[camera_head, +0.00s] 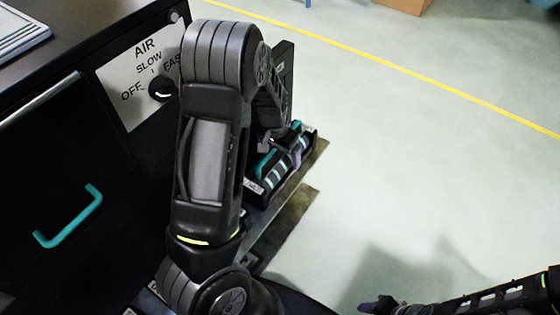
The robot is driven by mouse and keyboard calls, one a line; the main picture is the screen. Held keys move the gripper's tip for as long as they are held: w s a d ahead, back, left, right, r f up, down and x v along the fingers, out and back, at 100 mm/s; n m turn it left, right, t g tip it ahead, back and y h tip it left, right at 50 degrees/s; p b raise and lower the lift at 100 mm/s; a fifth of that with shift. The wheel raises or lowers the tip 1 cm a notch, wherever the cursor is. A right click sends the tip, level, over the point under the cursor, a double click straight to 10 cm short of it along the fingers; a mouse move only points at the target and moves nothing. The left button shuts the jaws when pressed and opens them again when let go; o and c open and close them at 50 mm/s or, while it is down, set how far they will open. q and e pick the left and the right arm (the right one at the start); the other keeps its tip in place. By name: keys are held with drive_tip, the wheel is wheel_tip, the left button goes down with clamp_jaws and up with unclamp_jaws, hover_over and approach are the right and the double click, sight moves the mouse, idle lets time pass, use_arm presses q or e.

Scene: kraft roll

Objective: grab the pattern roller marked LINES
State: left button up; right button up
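A dark rack (258,200) beside the black cabinet holds at least one dark roller with teal and pale bands (277,177) and a teal handle (265,162). Small white labels on the rack are too small to read, so I cannot tell which roller is marked LINES. My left gripper (270,146) hangs down at the rack, close over the roller and its handle. My own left arm hides part of the rack, and the fingers are too small and dark to show their opening. My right gripper (376,306) is low at the bottom right, away from the rack, its opening unclear.
The black cabinet at left carries an AIR panel (120,72) with a dark knob (162,89) and a teal drawer handle (70,218). A paper stack (20,32) lies on top. Pale open floor (420,170) with a yellow line (400,68) fills the right.

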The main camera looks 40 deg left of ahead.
use_arm(q)
drive_tip(key=c, duration=1.8)
drive_tip(key=shift+w+r, duration=0.1)
